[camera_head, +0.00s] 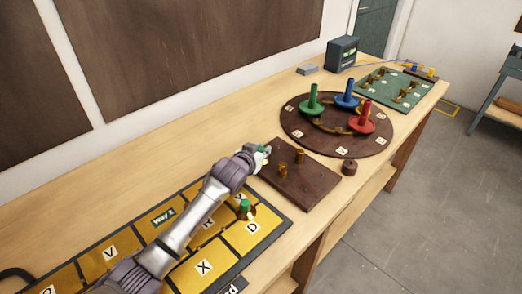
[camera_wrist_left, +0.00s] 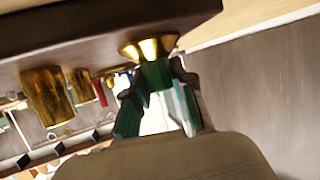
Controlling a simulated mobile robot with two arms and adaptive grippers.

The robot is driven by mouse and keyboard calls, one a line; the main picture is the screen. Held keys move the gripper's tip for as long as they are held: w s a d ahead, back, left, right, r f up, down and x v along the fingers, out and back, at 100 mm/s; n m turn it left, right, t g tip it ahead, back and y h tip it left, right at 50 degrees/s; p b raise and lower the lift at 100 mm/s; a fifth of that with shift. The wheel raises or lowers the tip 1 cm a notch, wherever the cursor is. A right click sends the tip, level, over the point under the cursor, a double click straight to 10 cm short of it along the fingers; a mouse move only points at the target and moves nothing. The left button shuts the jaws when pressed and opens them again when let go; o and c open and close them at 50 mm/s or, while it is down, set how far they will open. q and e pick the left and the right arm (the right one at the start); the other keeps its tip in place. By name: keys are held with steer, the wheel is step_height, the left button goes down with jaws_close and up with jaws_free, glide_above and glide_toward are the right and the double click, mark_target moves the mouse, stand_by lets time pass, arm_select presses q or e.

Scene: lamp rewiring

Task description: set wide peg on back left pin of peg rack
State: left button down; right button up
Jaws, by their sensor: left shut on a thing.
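The dark brown peg rack (camera_head: 300,187) lies on the bench, with two gold pins standing bare, one (camera_head: 282,170) nearer and one (camera_head: 299,156) farther right. My left gripper (camera_head: 264,150) is at the rack's back left corner, shut on a green-stemmed piece with a flared gold end, which I take for the wide peg (camera_wrist_left: 152,47). In the left wrist view, which is turned over, the gripper (camera_wrist_left: 157,95) grips the green stem. The gold end meets the rack face (camera_wrist_left: 110,35); whether it sits on a pin is hidden. My right gripper is not in view.
A yellow lettered board (camera_head: 190,272) with a green-topped peg (camera_head: 244,207) lies under my left arm. A small dark cylinder (camera_head: 349,168) stands right of the rack. A round board (camera_head: 293,127) with green, blue and red pegs lies behind it.

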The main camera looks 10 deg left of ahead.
mark_target(261, 149)
arm_select(q)
steer(key=shift+s+f, duration=0.1)
steer(key=shift+f, duration=0.25)
steer(key=shift+s+f, duration=0.15)
steer(key=shift+f, duration=0.15)
steer(key=c, duration=0.9)
jaws_free()
steer(key=shift+d+f, duration=0.1)
steer(key=shift+f, duration=0.05)
steer(key=shift+r, duration=0.45)
steer(key=r, duration=1)
steer(key=shift+w+r, duration=0.25)
steer(key=shift+r, duration=0.15)
steer(key=shift+f, duration=0.1)
